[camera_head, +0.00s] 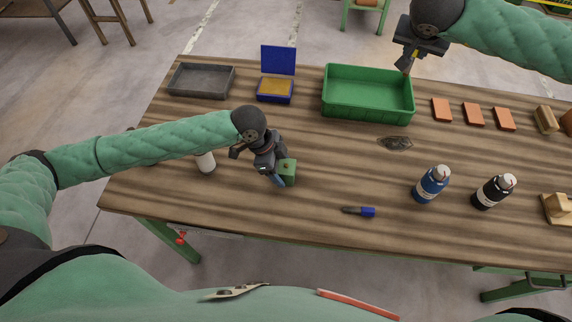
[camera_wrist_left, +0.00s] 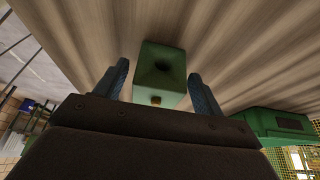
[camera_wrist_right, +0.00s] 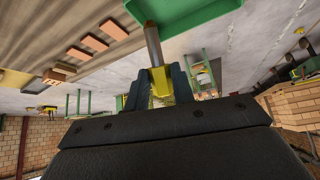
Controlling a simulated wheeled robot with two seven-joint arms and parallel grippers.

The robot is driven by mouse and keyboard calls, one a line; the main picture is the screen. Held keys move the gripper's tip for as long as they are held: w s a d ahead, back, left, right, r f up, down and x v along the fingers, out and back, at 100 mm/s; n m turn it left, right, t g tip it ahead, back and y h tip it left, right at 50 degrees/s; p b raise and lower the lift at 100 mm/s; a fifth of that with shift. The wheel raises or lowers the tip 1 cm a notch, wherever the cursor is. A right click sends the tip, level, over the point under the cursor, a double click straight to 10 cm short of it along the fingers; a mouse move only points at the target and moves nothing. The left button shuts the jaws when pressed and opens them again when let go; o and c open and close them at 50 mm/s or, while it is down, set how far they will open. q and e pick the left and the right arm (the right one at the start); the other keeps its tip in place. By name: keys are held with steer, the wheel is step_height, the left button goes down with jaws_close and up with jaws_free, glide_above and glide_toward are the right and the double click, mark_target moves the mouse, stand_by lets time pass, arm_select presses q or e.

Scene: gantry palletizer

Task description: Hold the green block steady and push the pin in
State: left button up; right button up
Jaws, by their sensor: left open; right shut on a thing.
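The green block (camera_head: 289,168) stands on the wooden table near its front middle. In the left wrist view the block (camera_wrist_left: 160,62) shows a dark round hole and a small brass-coloured spot. My left gripper (camera_head: 279,173) is open, with one finger on each side of the block and visible gaps in the wrist view. My right gripper (camera_head: 408,57) is shut on the pin (camera_wrist_right: 153,44), high over the far edge of the green bin. The pin has a yellow part between the fingers and a grey shaft with a brownish tip.
The green bin (camera_head: 368,114), a blue open box (camera_head: 275,96) and a grey tray (camera_head: 202,95) stand at the back. Blue (camera_head: 430,186) and black (camera_head: 493,193) bottles stand on the right. A marker (camera_head: 358,211) lies in front; a white cylinder (camera_head: 205,163) is left of the block.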

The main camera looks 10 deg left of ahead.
arm_select(q)
steer(key=shift+x, duration=1)
arm_select(e)
steer(key=shift+f, duration=0.15)
arm_select(q)
steer(key=c, duration=0.8)
arm_select(e)
steer(key=s+a+f+m+g+y, duration=0.2)
steer(key=s+f, duration=0.4)
steer(key=f, duration=0.3)
steer(key=s+a+f+m+g+y, duration=0.1)
steer(key=s+a+f+m+g, duration=0.1)
steer(key=s+a+f+m, duration=0.3)
steer(key=s+a+f+m+g+y, duration=0.2)
steer(key=s+f+m, duration=0.4)
steer(key=f, duration=0.6)
steer(key=shift+s+a+f+m+g+y, duration=0.15)
steer(key=shift+s+a+f+m+g, duration=0.15)
steer(key=shift+a, duration=0.2)
steer(key=shift+s+a+f+m+g+y, duration=0.1)
steer(key=shift+s+a+g+y, duration=0.1)
steer(key=shift+s+a, duration=0.2)
steer(key=shift+s+a+f+m+y, duration=0.3)
steer(key=shift+s+f+m, duration=0.1)
steer(key=shift+s+f, duration=0.1)
